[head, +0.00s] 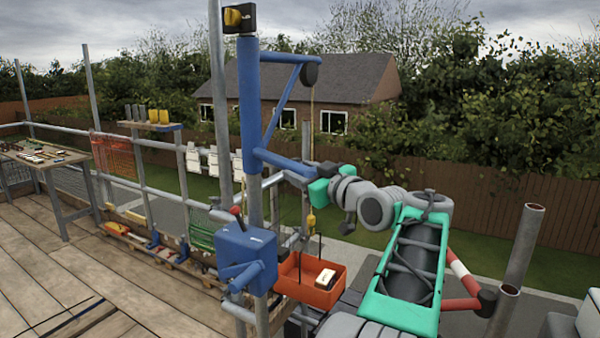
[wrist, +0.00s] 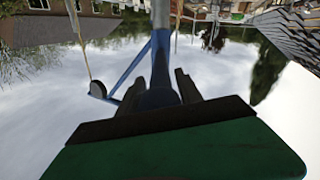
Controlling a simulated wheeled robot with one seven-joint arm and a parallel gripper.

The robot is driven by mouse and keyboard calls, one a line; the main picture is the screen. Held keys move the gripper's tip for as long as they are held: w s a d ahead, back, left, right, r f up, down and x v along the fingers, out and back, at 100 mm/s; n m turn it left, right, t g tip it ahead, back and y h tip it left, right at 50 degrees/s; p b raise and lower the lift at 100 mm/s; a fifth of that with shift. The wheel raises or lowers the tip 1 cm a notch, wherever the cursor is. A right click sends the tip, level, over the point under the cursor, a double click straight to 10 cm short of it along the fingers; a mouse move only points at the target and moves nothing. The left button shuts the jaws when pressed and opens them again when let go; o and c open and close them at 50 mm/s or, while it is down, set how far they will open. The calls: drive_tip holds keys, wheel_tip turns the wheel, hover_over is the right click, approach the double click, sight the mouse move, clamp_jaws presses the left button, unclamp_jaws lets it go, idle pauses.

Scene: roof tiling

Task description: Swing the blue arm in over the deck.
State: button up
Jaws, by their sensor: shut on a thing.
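The blue arm (head: 278,112) is a hoist jib on a blue sleeve around an upright scaffold pole. It points right, out past the guardrail and away from the wooden deck (head: 110,285). My gripper (head: 313,177) is shut on the outer end of its lower blue bar. In the wrist view the blue bar (wrist: 160,70) runs between the two dark fingers of my gripper (wrist: 159,90). A pulley wheel (head: 309,74) sits at the jib's upper tip. A rope drops from it to a yellow hook (head: 311,219) above an orange tray (head: 310,295).
A blue winch box (head: 246,255) with a crank is fixed low on the pole. Guardrails and green netting edge the deck. A workbench (head: 50,160) stands far left. Bare scaffold tubes (head: 523,245) rise at the right. The near deck is mostly clear.

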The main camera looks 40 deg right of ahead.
clamp_jaws()
drive_tip(key=shift+a, duration=0.1)
idle(0.4)
